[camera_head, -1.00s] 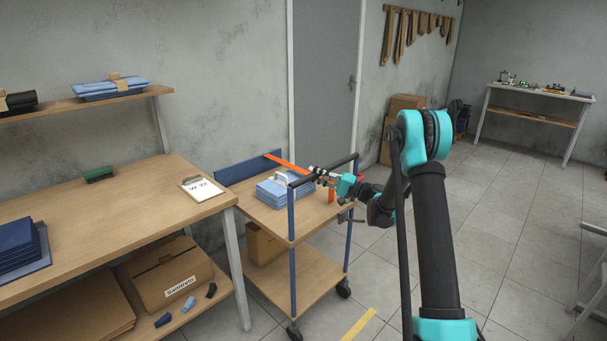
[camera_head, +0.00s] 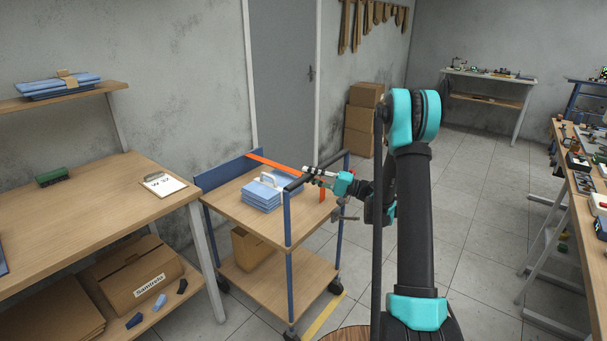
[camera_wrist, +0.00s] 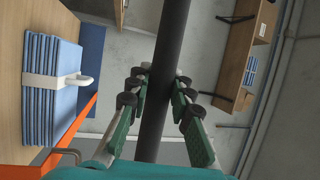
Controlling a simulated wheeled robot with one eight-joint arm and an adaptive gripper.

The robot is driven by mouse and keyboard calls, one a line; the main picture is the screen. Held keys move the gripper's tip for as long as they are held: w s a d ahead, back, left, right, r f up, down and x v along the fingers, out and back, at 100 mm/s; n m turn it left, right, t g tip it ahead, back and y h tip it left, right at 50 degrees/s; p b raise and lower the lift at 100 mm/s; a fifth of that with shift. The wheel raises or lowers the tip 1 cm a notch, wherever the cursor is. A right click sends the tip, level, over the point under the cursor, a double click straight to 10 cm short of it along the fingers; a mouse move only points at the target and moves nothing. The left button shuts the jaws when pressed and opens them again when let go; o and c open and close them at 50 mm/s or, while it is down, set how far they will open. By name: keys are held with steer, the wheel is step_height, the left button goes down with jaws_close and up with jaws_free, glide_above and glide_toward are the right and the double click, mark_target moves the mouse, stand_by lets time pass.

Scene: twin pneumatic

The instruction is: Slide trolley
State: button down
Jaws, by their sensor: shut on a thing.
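The trolley (camera_head: 235,208) has two wooden shelves, blue posts and a dark push bar (camera_head: 327,168). It stands beside the left workbench, with castors on the tiled floor. My gripper (camera_head: 316,174) is shut on the push bar; in the wrist view the dark bar (camera_wrist: 170,60) passes between my green-padded fingers (camera_wrist: 158,98). A stack of blue folded cloths (camera_head: 262,194) with a white band and handle lies on the top shelf, and also shows in the wrist view (camera_wrist: 40,100). An orange strip (camera_head: 270,162) runs along the trolley's far side. A cardboard box (camera_head: 250,248) sits on the lower shelf.
The wooden workbench (camera_head: 100,205) with a clipboard (camera_head: 165,184) stands close on the trolley's left. A grey door (camera_head: 288,75) and cardboard boxes (camera_head: 362,120) are behind. A yellow floor line (camera_head: 323,316) runs near the front castor. Open tiled floor (camera_head: 470,220) lies to the right.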

steer(key=shift+s+d, duration=0.2)
steer(key=shift+d, duration=0.15)
steer(key=c, duration=1.3)
jaws_free()
steer(key=shift+d, duration=0.1)
steer(key=v, duration=1.2)
